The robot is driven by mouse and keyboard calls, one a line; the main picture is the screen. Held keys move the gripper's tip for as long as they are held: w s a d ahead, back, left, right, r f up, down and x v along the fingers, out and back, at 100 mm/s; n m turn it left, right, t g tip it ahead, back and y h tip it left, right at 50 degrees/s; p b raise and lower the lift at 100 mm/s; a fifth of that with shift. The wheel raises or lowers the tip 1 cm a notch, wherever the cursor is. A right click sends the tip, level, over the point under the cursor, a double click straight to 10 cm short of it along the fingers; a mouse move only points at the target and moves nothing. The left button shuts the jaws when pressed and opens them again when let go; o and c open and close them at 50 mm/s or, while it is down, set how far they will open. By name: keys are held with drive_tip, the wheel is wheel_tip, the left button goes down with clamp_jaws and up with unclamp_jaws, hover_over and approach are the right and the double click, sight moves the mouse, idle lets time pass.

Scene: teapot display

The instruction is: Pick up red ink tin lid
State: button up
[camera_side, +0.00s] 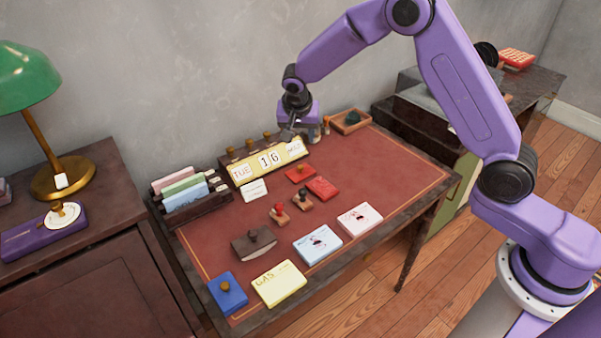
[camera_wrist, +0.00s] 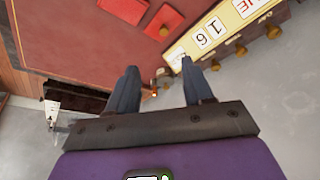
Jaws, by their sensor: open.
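The red ink tin lid (camera_side: 299,174), a flat red square with a small brass knob, lies on the desk in front of the calendar block. It also shows at the top of the wrist view (camera_wrist: 171,18). A second flat red piece (camera_side: 322,188), probably the tin itself, lies just to its right and nearer the front; it shows at the wrist view's top edge (camera_wrist: 122,9). My gripper (camera_side: 289,135) is above the back of the desk, by the calendar's right end, apart from the lid. Its two fingers (camera_wrist: 158,68) are spread and empty.
The yellow calendar block (camera_side: 265,163) stands beside the lid. Two small stamps (camera_side: 279,213) (camera_side: 303,199) stand in front of it. A wooden tray (camera_side: 350,122) sits at the back right. The desk's right side (camera_side: 385,165) is clear. A wall is behind.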

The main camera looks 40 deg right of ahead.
drive_tip(key=f, duration=0.1)
approach(300, 166)
drive_tip(key=shift+d+f+m, duration=0.15)
drive_tip(key=shift+d+f, duration=0.15)
drive_tip(key=shift+f, duration=0.25)
drive_tip(key=shift+d+f+m, duration=0.15)
drive_tip(key=shift+d+f, duration=0.15)
drive_tip(key=shift+f, duration=0.3)
drive_tip(key=shift+w+a+x, duration=0.1)
drive_tip(key=shift+a+x, duration=0.05)
drive_tip(key=shift+x, duration=1.4)
drive_tip(key=shift+w+a+x, duration=0.1)
drive_tip(key=shift+a+x, duration=0.05)
drive_tip(key=shift+x, duration=1.4)
drive_tip(key=shift+c, duration=0.3)
clamp_jaws()
